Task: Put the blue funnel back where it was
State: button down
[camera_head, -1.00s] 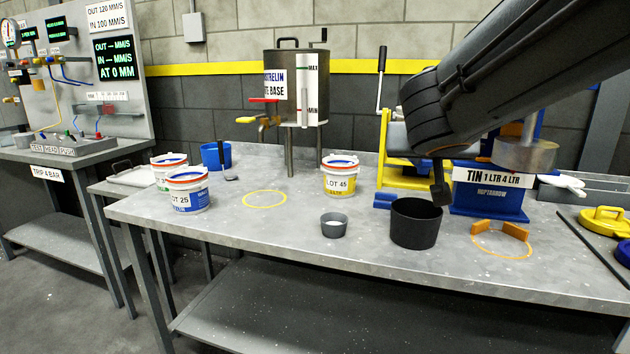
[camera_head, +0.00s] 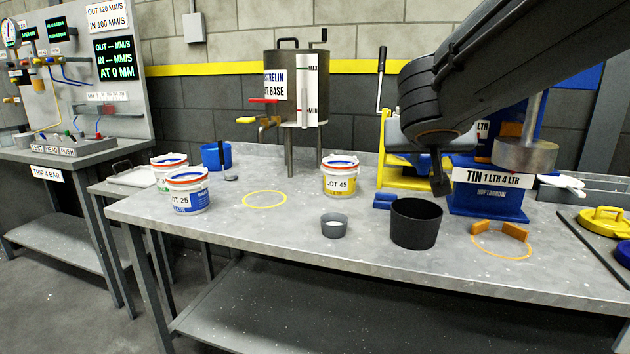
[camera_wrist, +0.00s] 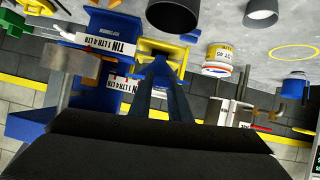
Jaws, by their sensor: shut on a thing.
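My gripper (camera_head: 440,186) hangs over the bench, above and behind the black open pot (camera_head: 415,224). Its dark fingers (camera_wrist: 166,98) run up the middle of the wrist view, close together. A patch of blue shows between them, against blue and yellow parts of the stand behind. I take it for the blue funnel in the grip, but its shape is mostly hidden by the hand and cannot be made out. A second ring (camera_head: 502,258) with two orange blocks is also empty.
White pails stand at left (camera_head: 188,190) and centre (camera_head: 339,176). A small grey cup (camera_head: 334,225) is near the front. The yellow stand (camera_head: 400,178) and blue TIN machine (camera_head: 490,203) are close behind my gripper. Lids (camera_head: 603,221) lie at right.

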jog(key=shift+w+a+r+n+g+p, duration=0.15)
jog(key=shift+r+g+p, duration=0.15)
jog(key=shift+p, duration=0.35)
jog(key=shift+w+r+n+g+p, duration=0.15)
jog(key=shift+r+g+p, duration=0.15)
jog(key=shift+p, duration=0.7)
jog(key=r+g+p, duration=0.1)
jog(key=p, duration=0.7)
jog(key=w+r+n+g+h+p, duration=0.1)
jog(key=g+p, duration=0.1)
jog(key=p, duration=0.7)
jog(key=shift+w+a+r+n, duration=0.1)
jog(key=shift+w+a+n, duration=0.1)
jog(key=shift+a+n, duration=0.15)
jog(key=shift+w+a+g+h+p, duration=0.15)
jog(key=shift+g+h+p, duration=0.2)
jog(key=shift+p, duration=1.4)
